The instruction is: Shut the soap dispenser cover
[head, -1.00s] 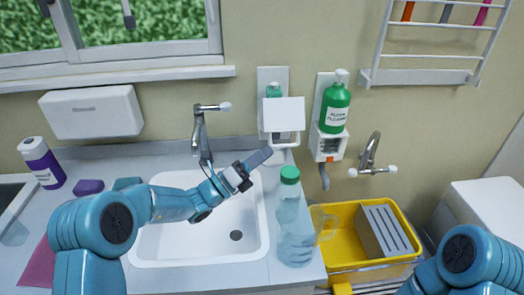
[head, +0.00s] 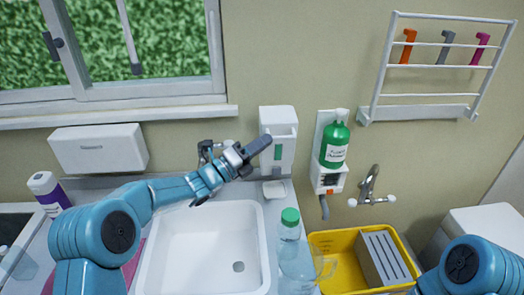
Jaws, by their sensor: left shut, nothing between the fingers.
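The white soap dispenser (head: 285,116) hangs on the wall behind the right end of the sink. Its white cover (head: 287,164), with a small green window, stands upright across the front of the body. I cannot tell whether a thin gap is left at its top edge. My left gripper (head: 259,147) is shut and empty. Its tip overlaps the left side of the cover in the head view; whether it touches is unclear. My right gripper is out of view; only part of my right arm shows at the lower right.
A green pump bottle (head: 334,145) hangs in a wall holder to the right. A clear bottle with a green cap (head: 290,218) stands below, beside the white sink (head: 181,246). A tap (head: 206,152) is close to my left wrist. A yellow crate (head: 333,242) is at the right.

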